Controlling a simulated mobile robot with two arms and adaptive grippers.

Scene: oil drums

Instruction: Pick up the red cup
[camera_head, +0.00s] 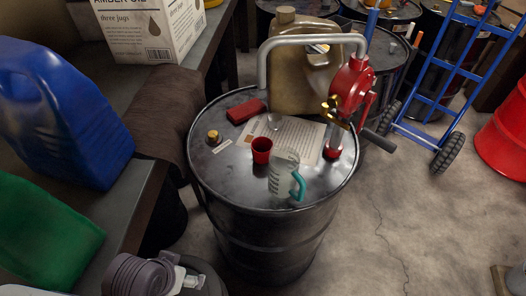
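The red cup (262,151) stands upright on the top of a black drum (223,186), near the middle of the lid. It is small, open at the top and slightly tapered. A clear measuring jug with a teal handle (298,187) stands just to its right and nearer to me. A paper sheet with print (300,137) lies on the lid behind the cup.
On the drum are a red block (246,111), a brass cap (213,137), a tan jug (290,92) and a red pump (352,85) with a bent pipe. A shelf with a blue jug (60,115) runs along the left. Open floor (420,220) lies right.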

